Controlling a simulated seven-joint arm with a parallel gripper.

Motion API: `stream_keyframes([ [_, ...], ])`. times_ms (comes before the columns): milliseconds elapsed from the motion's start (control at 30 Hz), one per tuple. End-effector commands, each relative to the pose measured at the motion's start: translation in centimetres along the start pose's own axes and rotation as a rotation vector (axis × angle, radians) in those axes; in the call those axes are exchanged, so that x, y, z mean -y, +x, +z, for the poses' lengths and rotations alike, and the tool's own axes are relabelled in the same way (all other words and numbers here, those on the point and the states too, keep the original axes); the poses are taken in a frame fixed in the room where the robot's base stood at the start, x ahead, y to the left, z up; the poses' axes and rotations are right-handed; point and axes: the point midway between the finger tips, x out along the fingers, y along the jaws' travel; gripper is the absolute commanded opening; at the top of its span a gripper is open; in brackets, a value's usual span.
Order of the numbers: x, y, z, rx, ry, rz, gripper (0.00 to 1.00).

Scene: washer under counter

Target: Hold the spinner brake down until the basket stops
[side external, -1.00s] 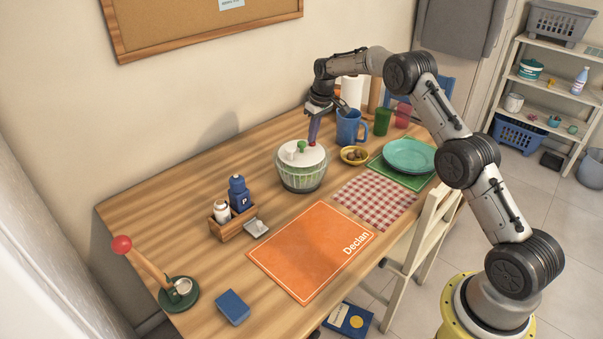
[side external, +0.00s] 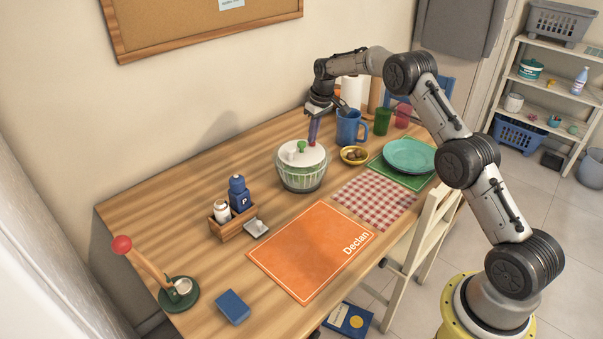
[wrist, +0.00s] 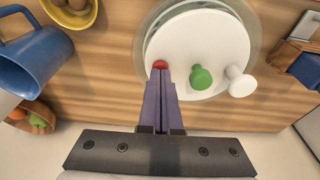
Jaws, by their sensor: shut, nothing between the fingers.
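The salad spinner (side external: 301,178) stands on the wooden table, with a white lid (wrist: 195,40) and a clear bowl around a green-tinted basket. A green knob (wrist: 201,77) and a white knob (wrist: 239,82) stand up from the lid. A red button (wrist: 160,64), apparently the brake, sits near the lid's edge. My gripper (wrist: 167,74) is shut, with its purple fingers pointing down at the red button. The fingertips meet or overlap it in the wrist view; I cannot tell how far it is pressed. Whether the basket turns is not clear.
A blue mug (side external: 350,127) and a yellow bowl (side external: 355,155) stand close to the right of the spinner. A teal plate (side external: 408,156) lies farther right. A wooden caddy (side external: 232,221) with bottles stands front left. An orange mat (side external: 300,255) leaves clear room in front.

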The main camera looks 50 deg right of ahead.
Motion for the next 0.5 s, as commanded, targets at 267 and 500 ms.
stream_keyframes([
  [267,0.0,0.2,0.1,0.005,0.0,-0.002,0.0],
  [500,0.0,-1.4,-0.2,0.002,0.0,0.0,0.0],
])
